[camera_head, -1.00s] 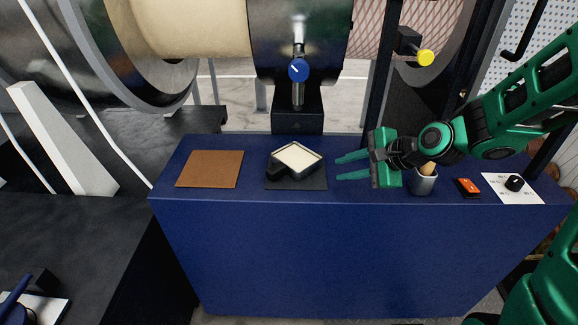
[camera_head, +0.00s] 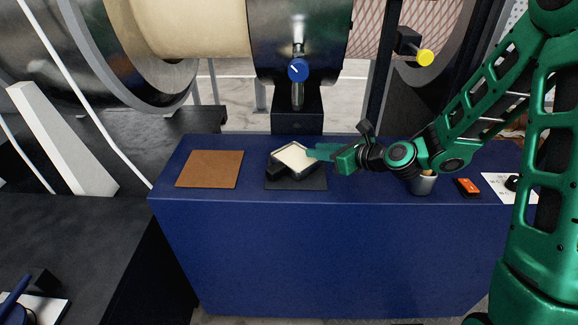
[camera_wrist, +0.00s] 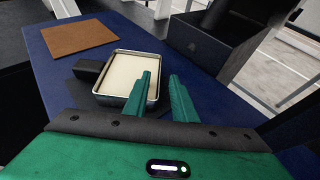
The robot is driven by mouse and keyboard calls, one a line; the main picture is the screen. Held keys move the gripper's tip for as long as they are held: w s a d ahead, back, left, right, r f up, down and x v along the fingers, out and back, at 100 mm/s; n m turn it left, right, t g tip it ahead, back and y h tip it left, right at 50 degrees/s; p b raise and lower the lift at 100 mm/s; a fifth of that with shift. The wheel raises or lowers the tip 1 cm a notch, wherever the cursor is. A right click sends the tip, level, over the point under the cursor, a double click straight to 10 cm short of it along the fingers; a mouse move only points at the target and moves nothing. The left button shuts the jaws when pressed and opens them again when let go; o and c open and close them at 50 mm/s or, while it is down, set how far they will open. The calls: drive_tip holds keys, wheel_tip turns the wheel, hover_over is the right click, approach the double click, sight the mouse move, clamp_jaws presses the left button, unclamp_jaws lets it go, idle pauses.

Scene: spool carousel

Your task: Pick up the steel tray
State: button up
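My gripper (camera_head: 314,152) is at the tray's right side.
A brown mat (camera_head: 210,169) lies left of the tray. A metal cup (camera_head: 422,184), an orange-and-black item (camera_head: 467,187) and a white card (camera_head: 505,183) are to the right. A black post base with a blue knob (camera_head: 298,69) stands behind the bench.

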sight(289, 164)
drive_tip(key=shift+x, duration=2.65)
clamp_jaws()
